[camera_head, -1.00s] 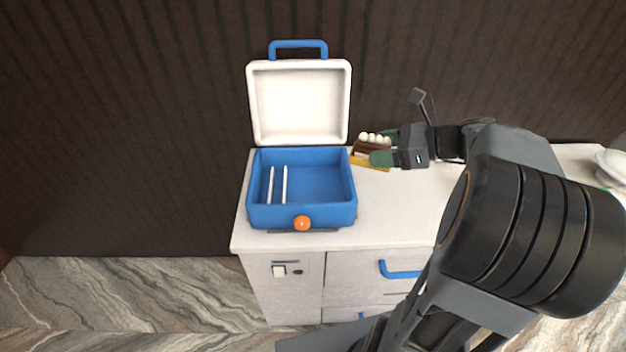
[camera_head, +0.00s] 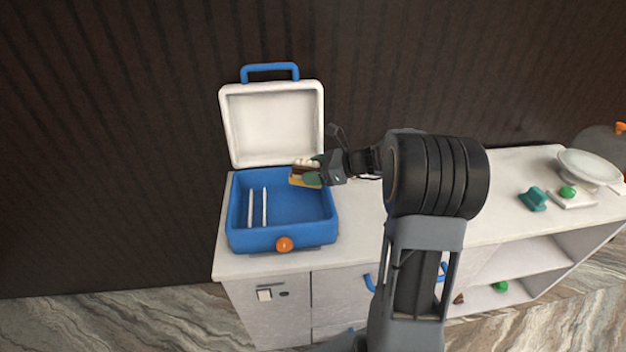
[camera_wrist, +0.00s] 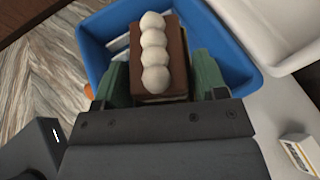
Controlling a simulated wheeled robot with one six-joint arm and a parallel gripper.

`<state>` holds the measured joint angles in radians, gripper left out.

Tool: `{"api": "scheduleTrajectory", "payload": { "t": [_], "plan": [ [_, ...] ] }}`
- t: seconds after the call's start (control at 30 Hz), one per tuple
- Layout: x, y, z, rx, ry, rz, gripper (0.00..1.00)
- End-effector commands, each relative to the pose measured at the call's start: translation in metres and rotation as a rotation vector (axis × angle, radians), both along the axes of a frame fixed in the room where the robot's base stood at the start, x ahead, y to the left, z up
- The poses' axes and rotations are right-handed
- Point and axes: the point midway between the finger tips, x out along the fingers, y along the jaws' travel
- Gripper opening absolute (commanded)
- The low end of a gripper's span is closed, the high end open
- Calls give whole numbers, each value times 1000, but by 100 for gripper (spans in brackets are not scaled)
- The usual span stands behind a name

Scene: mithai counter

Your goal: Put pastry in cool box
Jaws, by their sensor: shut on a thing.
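The cool box (camera_head: 236,240) stands open on the white counter, a blue tub with a white lid (camera_head: 272,122) raised at the back. Two white upright dividers stand in its left part. My gripper (camera_head: 312,174) is shut on the pastry (camera_head: 303,170), a brown layered piece with a row of white cream balls on top. It holds the pastry at the right rear of the tub, over its edge. In the wrist view the pastry (camera_wrist: 152,62) sits between the green fingers, with the blue tub (camera_wrist: 97,40) beneath and behind it.
A small yellow-and-white block (camera_wrist: 300,155) lies beside the box in the wrist view. An orange knob (camera_head: 284,244) is on the box front.

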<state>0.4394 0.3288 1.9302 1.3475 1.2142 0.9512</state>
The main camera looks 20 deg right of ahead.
Motion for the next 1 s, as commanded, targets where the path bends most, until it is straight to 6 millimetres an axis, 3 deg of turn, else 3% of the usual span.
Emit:
{"api": "scheduleTrajectory", "payload": {
  "t": [0.3,1.0],
  "plan": [
    [6,4,-35,1,4,-1,41],
    [6,4,-50,1,1,1,41]
  ]
}}
